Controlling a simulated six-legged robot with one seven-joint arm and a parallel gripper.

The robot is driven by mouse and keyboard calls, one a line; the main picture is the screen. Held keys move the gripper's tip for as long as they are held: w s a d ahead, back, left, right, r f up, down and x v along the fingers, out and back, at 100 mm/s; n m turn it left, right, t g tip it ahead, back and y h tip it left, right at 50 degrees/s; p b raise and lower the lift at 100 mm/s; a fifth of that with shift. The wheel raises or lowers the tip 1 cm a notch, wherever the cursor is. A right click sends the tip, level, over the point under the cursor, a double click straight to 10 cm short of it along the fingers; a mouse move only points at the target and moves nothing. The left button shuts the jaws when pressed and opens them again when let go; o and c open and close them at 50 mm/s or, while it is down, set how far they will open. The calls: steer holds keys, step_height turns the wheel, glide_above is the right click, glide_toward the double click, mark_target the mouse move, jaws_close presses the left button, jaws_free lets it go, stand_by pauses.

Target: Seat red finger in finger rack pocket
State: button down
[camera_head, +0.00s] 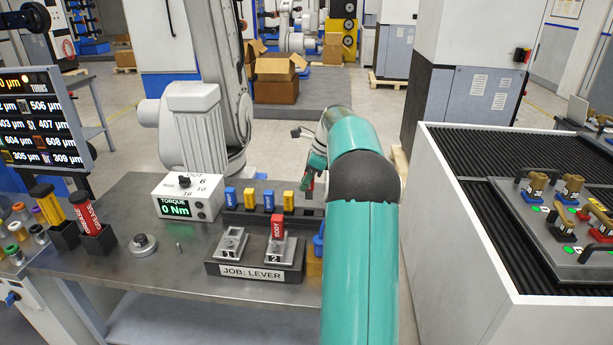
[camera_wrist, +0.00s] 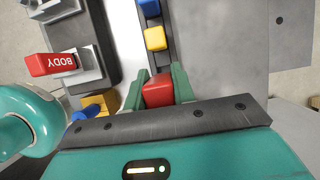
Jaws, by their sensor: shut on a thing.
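The red finger (camera_wrist: 158,90) is held between the two green jaws of my gripper (camera_wrist: 161,84) in the wrist view. The rack holds blue and yellow fingers, with a yellow finger (camera_head: 289,201) nearest the red one. That yellow finger also shows in the wrist view (camera_wrist: 155,38).
The JOB: LEVER fixture (camera_head: 251,273) stands in front of the rack with a red BODY block (camera_head: 277,229). A torque box (camera_head: 188,198) stands to the left. A blue and yellow object (camera_head: 315,270) is partly hidden by my arm.

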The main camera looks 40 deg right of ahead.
mark_target(308, 198)
steer(key=shift+f, duration=2.2)
steer(key=shift+f, duration=1.8)
steer(key=c, duration=1.1)
jaws_free()
step_height(308, 198, up, 10)
steer(key=shift+f, duration=0.25)
